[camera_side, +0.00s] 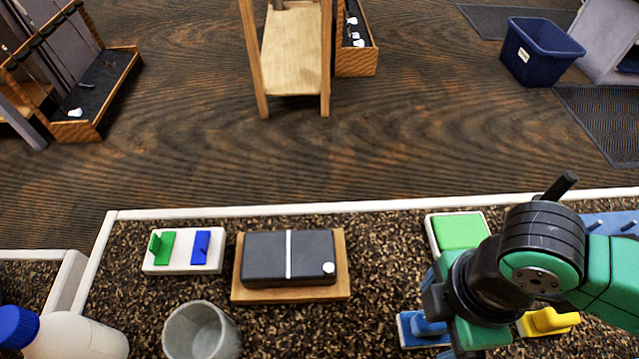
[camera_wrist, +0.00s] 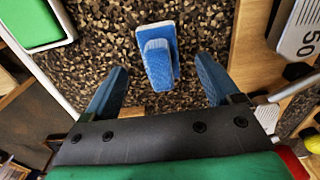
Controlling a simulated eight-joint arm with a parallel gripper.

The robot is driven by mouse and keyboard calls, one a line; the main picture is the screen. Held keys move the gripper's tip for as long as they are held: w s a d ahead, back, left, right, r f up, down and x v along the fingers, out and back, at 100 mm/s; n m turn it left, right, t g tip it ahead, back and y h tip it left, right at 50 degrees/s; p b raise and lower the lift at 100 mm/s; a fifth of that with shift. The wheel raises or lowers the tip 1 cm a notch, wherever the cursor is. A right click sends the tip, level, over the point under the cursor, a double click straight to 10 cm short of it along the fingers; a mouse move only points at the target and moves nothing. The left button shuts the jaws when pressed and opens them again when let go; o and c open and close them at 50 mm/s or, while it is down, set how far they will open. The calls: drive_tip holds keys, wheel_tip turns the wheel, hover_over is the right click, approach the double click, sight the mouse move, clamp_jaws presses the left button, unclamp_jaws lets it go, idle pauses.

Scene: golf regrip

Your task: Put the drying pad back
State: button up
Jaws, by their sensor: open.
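A blue pad with a raised blue grip (camera_wrist: 158,60) lies on the speckled bench in the wrist view, framed between my fingers. In the side view it shows as a blue block (camera_side: 422,328) partly hidden by my wrist. I cannot tell for sure that it is the drying pad. My gripper (camera_wrist: 163,72) is open and empty, with one blue finger on each side of the blue pad and apart from it. A green pad in a white tray (camera_side: 460,231) stands behind my gripper; its corner shows at upper left in the wrist view (camera_wrist: 35,22).
A yellow block (camera_side: 548,321) sits right of my gripper. A dark case on a wooden board (camera_side: 290,260), a white plate with green and blue pieces (camera_side: 183,250), a grey cup (camera_side: 198,333) and a white bottle (camera_side: 75,338) stand left. Bench between cup and gripper is clear.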

wheel_tip(320, 180, up, 9)
drive_tip(key=shift+f, duration=0.2)
drive_tip(key=shift+w+d+r, duration=0.15)
drive_tip(key=shift+w, duration=0.05)
drive_tip(key=w+d+m+t, duration=0.3)
drive_tip(key=w+d+m, duration=0.3)
drive_tip(key=d+m, duration=0.3)
drive_tip(key=w+d+r+m+t, duration=0.1)
drive_tip(key=w+d+m+t, duration=0.3)
drive_tip(key=d+m, duration=0.5)
drive_tip(key=w+d, duration=0.1)
drive_tip(key=d, duration=0.1)
drive_tip(key=shift+w+d, duration=0.35)
drive_tip(key=shift+w, duration=0.05)
